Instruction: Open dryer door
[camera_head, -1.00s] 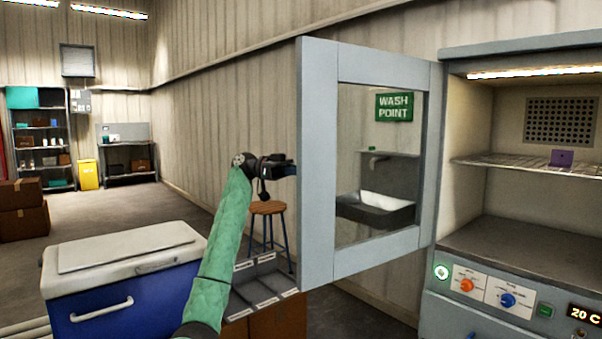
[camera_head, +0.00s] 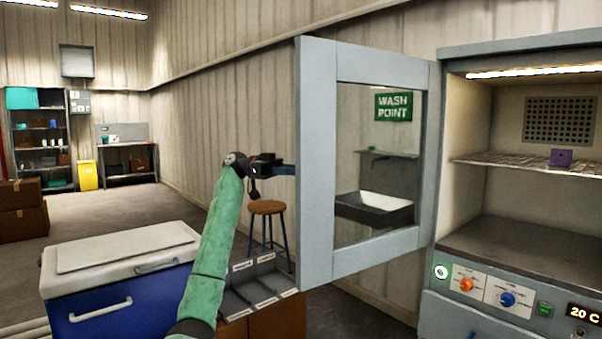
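The dryer (camera_head: 470,275) stands at the right. Its grey framed door (camera_head: 318,160) is swung wide open to the left, and its lit inside is in plain view. My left gripper (camera_head: 278,166) is at the door's free edge, on the outer side. My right gripper is not in view.
A purple item (camera_head: 561,158) sits on the dryer's wire shelf (camera_head: 510,162). A blue tank with a white lid (camera_head: 125,250) stands at the lower left. A stool (camera_head: 266,208) and a sink (camera_head: 375,210) are behind the door. Open floor lies at the left.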

